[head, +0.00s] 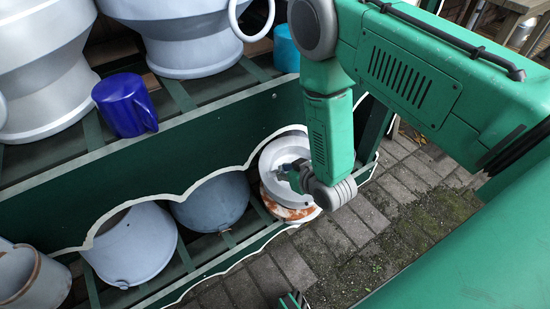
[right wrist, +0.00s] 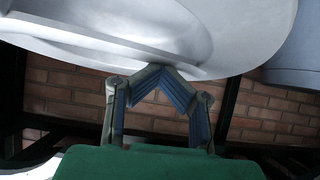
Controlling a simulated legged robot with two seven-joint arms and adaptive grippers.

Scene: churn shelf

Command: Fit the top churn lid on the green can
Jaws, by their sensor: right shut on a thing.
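A round pale grey metal piece, which looks like a churn lid (head: 270,158), is at the right end of the lower shelf. My right gripper (head: 286,170) reaches down to it and is shut on its rim. In the right wrist view the grey lid (right wrist: 120,35) fills the top, with the fingers of my right gripper (right wrist: 160,82) meeting at its edge. A white and rusty orange vessel (head: 287,208) shows just under the lid; I cannot tell if they touch. No can that is clearly green shows.
The green shelf has a front board (head: 120,165) with a pale scalloped edge. Big grey churns (head: 185,30) and a blue mug (head: 125,104) stand on the upper shelf. Blue-grey pots (head: 130,245) (head: 212,200) stand below. Brick paving (head: 340,235) lies open at right.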

